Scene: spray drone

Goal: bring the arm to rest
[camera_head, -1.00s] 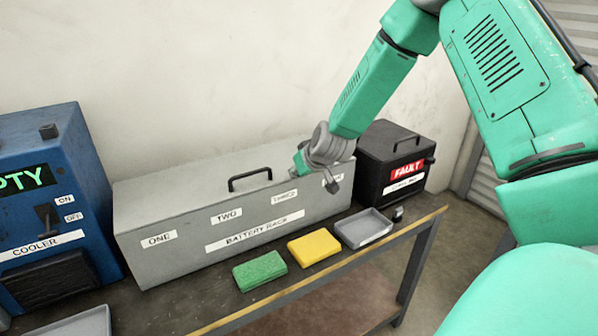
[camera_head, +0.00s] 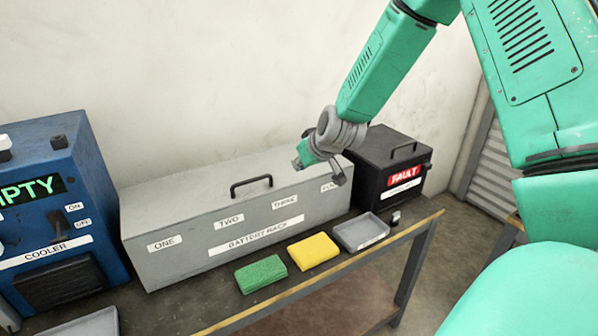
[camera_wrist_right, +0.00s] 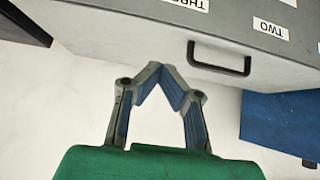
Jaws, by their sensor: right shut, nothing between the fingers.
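My right arm (camera_head: 376,75) comes in from the upper right in the head view, over the right end of the grey battery rack (camera_head: 190,228). The rack's black handle (camera_wrist_right: 218,58) shows just beyond the fingertips; I cannot tell the exact gap. My left gripper is not in view.
A black box labelled FAULT (camera_head: 392,165) stands right of the rack. A blue cooler (camera_head: 58,215) reading EMPTY stands left.

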